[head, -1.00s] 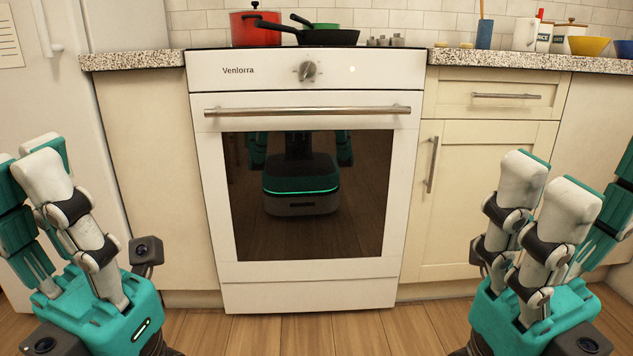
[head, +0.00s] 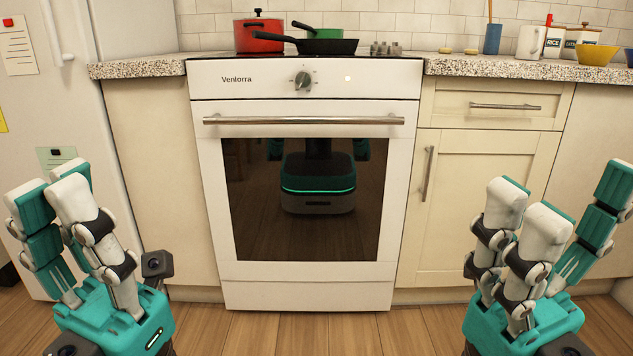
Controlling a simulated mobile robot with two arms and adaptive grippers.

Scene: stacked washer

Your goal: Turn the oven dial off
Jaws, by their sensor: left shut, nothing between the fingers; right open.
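The white Venlorra oven (head: 211,180) stands straight ahead in the head view. Its single dial (head: 303,80) is a round grey knob at the middle of the front panel, above the handle (head: 303,120). The knob's pointer looks tilted from upright, but the marks around it are too small to read. A small pale light (head: 348,78) shows to the right of the dial. My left gripper (head: 58,193) is shut and empty at the lower left. My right gripper (head: 560,215) is open and empty at the lower right. Both are well apart from the oven.
A red pot (head: 258,36) and a black pan (head: 325,46) stand on the cooktop. Cabinets (head: 490,180) with a speckled counter (head: 500,66) flank the oven on the right. A white fridge (head: 70,110) is on the left. The floor before the oven is clear.

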